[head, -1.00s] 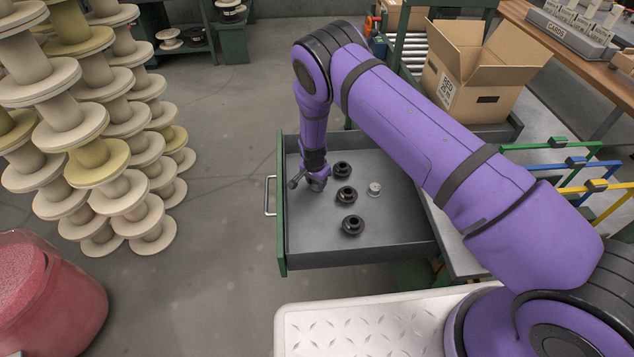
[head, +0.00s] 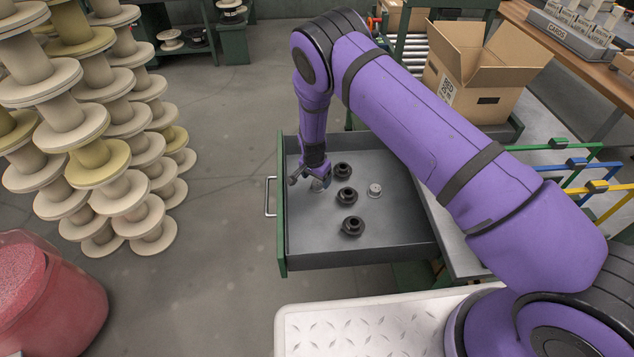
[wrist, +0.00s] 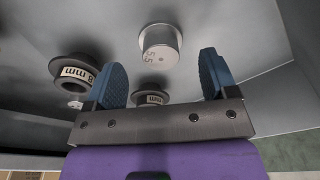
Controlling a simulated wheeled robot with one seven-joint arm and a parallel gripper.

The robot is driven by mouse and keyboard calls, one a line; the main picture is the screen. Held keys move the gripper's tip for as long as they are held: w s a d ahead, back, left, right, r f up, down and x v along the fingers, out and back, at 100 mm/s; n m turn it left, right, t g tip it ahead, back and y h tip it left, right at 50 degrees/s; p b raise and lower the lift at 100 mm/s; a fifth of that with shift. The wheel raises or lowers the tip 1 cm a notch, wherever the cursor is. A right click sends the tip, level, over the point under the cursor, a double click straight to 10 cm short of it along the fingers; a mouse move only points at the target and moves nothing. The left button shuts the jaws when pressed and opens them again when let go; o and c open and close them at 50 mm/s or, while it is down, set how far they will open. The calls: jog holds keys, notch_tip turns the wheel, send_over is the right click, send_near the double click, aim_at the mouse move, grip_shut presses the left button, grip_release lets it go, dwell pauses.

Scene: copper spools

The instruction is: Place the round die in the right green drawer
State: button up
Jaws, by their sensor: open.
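My gripper (head: 308,181) is low inside the pulled-out drawer with the green front (head: 282,245). In the wrist view my gripper (wrist: 160,75) is open, its blue fingers apart with a gap to the die.
Three black flanged pieces (head: 346,195) stand in the drawer's middle; one shows an 8 mm label (wrist: 75,72). A white tread-patterned surface (head: 360,325) is in front. An open cardboard box (head: 480,80) is behind right. Pale spools (head: 75,125) stack at left.

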aim_at(315, 185)
notch_tip(315, 185, up, 9)
jog(key=shift+s+a, duration=0.35)
jog(key=shift+s, duration=0.05)
